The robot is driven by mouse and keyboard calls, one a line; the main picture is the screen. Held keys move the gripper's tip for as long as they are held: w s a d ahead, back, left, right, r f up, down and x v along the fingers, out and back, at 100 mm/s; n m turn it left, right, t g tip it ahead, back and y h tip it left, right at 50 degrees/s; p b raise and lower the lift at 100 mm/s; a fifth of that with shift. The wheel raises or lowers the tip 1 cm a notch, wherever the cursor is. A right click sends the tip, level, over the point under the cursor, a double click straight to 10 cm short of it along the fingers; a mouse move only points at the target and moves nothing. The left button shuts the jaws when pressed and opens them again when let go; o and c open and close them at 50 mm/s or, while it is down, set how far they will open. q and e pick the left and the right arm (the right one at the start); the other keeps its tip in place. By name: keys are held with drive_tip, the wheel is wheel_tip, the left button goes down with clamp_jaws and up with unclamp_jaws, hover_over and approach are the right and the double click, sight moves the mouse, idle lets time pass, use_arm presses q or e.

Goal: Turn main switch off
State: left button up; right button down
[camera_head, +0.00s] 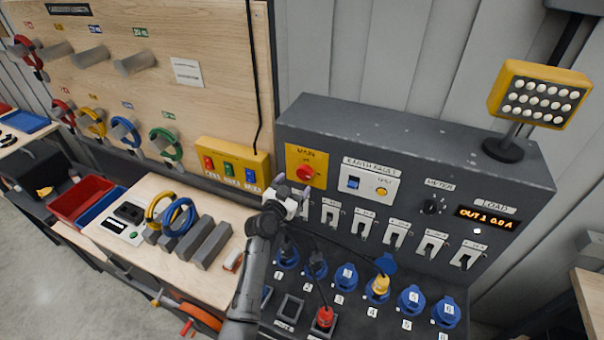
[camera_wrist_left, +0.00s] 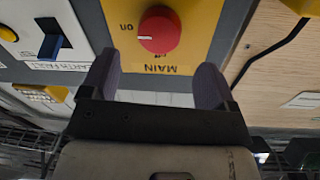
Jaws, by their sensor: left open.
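The main switch is a red rotary knob (camera_head: 306,173) on a yellow plate marked MAIN, at the upper left of the grey panel's front. In the left wrist view the knob (camera_wrist_left: 159,31) appears upside down, with ON lettering beside it. My left gripper (camera_head: 291,194) is just below and in front of the plate in the head view. In the left wrist view its two fingers (camera_wrist_left: 157,78) are spread apart and empty, with the knob beyond their tips and roughly centred between them. My right gripper is not in view.
Right of the knob is the earth fault plate (camera_head: 371,178), with a blue switch and yellow button. Below are a row of white breakers (camera_head: 397,235) and blue sockets (camera_head: 411,299). A yellow button box (camera_head: 233,165) and a black cable hang close on the left.

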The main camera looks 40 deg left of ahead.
sight(303, 174)
use_arm(q)
drive_tip(key=shift+w+a, duration=0.2)
drive_tip(key=shift+w, duration=0.75)
drive_tip(key=shift+w+a, duration=0.15)
drive_tip(key=shift+w, duration=0.8)
drive_tip(key=shift+w+a, duration=0.2)
drive_tip(key=shift+w, duration=0.75)
drive_tip(key=c, duration=0.9)
